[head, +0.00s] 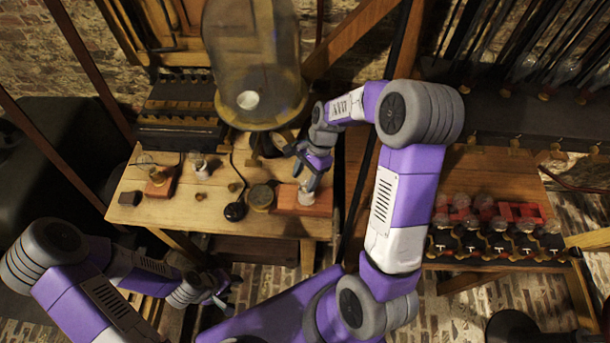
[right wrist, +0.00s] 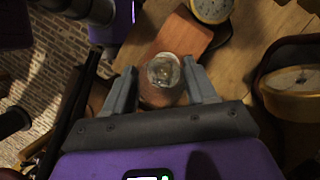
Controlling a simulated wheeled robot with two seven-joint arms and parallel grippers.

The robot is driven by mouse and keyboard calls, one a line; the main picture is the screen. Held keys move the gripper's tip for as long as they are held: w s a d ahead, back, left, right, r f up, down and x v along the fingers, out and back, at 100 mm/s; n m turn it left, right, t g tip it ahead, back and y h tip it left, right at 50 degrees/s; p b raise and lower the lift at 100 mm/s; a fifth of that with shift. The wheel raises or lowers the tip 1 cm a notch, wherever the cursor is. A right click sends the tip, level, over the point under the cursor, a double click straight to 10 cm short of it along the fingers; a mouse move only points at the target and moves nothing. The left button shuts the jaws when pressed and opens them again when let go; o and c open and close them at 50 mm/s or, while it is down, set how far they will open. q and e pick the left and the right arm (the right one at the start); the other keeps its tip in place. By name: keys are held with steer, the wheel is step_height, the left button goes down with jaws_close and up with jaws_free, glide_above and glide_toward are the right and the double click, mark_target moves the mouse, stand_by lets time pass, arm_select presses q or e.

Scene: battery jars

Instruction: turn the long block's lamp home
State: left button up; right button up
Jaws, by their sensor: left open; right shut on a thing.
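The long block (head: 318,209) is a reddish wooden block lying at the right front of the table. Its lamp (head: 307,192), a small clear glass bulb, stands on it. In the right wrist view the lamp (right wrist: 164,72) sits between the two fingers, and the block (right wrist: 188,33) extends beyond it. My right gripper (head: 309,176) comes down over the lamp and is shut on it; the right wrist view shows the gripper (right wrist: 163,88) too. The lamp's base is hidden. My left gripper (head: 222,290) is open and empty, low in front of the table.
A smaller block (head: 158,183) and a small glass lamp (head: 201,168) are further left. A big glass jar (head: 252,60) stands behind. The table's front edge is close.

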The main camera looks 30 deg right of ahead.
steer(key=m+t, duration=0.1)
steer(key=m, duration=0.2)
steer(key=shift+s+d+m+t, duration=0.1)
steer(key=shift+m+t, duration=0.3)
steer(key=o, duration=1.2)
steer(key=shift+o, duration=0.2)
steer(key=p+v, duration=0.1)
steer(key=v, duration=0.6)
steer(key=shift+r, duration=0.3)
steer(key=shift+d, duration=0.15)
